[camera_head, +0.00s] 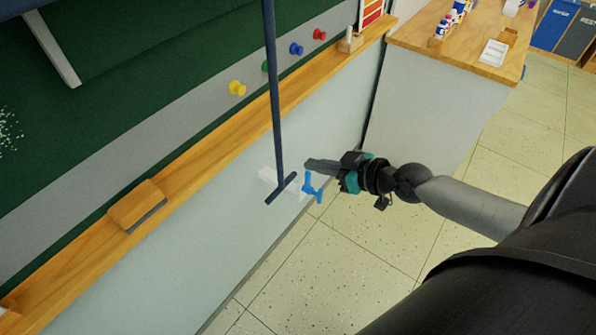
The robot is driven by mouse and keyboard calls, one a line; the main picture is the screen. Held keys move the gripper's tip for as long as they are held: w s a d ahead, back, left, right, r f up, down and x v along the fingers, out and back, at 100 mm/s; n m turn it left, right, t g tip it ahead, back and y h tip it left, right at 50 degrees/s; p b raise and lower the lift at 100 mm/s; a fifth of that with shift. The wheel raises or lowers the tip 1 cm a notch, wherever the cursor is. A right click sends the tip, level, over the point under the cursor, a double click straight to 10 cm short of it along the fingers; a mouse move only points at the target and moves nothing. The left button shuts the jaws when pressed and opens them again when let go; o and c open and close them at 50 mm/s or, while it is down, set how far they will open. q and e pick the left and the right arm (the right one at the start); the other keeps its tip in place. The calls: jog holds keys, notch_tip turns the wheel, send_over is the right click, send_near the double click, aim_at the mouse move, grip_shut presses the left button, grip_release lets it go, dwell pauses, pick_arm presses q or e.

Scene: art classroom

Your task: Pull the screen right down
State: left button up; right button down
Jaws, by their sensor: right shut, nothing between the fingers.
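A dark pull rod (273,95) hangs down from the top of the picture and ends in a T-shaped handle (281,188). It hangs in front of the ledge and the pale wall panel. My right gripper (309,164) is shut and empty, just right of the rod's lower end, its fingertips pointing left; I cannot tell whether they touch the rod. The screen itself cannot be made out for certain; a pale bar (52,48) crosses the dark green board at the upper left. My left gripper is not in view.
A wooden ledge (190,158) runs below the green board and holds an eraser (137,205). A small blue piece (313,187) shows just under the gripper. A wooden-topped cabinet (447,60) stands at the upper right. Tiled floor (340,255) is clear below.

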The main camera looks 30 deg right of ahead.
send_over(297, 174)
jog(key=s+a, duration=0.1)
notch_tip(297, 174, down, 3)
jog(key=f+b, duration=0.1)
jog(key=f, duration=0.1)
jog(key=f+b, duration=0.1)
jog(key=f, duration=0.1)
jog(key=shift+s+b, duration=0.3)
jog(key=shift+s, duration=0.05)
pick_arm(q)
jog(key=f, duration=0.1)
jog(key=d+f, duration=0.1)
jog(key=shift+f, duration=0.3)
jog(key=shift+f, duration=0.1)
